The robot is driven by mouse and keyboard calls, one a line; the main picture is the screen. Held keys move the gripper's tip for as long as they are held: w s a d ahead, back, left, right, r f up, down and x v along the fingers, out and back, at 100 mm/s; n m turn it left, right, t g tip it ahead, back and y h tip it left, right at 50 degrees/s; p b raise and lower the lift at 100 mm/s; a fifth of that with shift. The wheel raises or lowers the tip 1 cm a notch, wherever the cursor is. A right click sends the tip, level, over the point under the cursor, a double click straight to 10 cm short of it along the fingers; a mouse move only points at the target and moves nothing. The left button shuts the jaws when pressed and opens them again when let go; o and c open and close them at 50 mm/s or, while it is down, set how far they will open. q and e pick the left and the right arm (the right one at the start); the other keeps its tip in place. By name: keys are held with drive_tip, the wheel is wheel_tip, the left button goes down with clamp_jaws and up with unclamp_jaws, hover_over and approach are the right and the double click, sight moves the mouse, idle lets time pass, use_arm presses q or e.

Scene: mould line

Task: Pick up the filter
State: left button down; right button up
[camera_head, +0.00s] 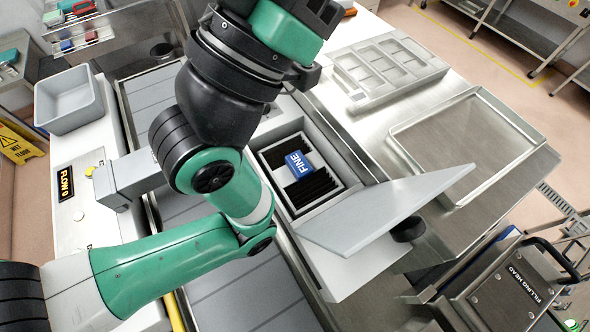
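The filter (318,187) is a dark pleated block with a blue and white label reading FINE. It sits inside an open, light-walled square housing (338,200) near the middle of the view. The housing's grey lid (400,207) stands open to the lower right of the filter. My green and black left arm comes in from the lower left, bends just left of the housing and runs up out of the top edge. Its gripper is outside the picture. My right gripper is not in view either.
A grey bin (68,101) stands at the upper left. A mould tray with pockets (384,72) and an empty shallow metal tray (467,147) lie to the right. The filling head (505,290) is at the lower right. A FLOW panel (66,184) is at the left.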

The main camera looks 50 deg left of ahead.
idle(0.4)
use_arm(q)
unclamp_jaws()
idle(0.4)
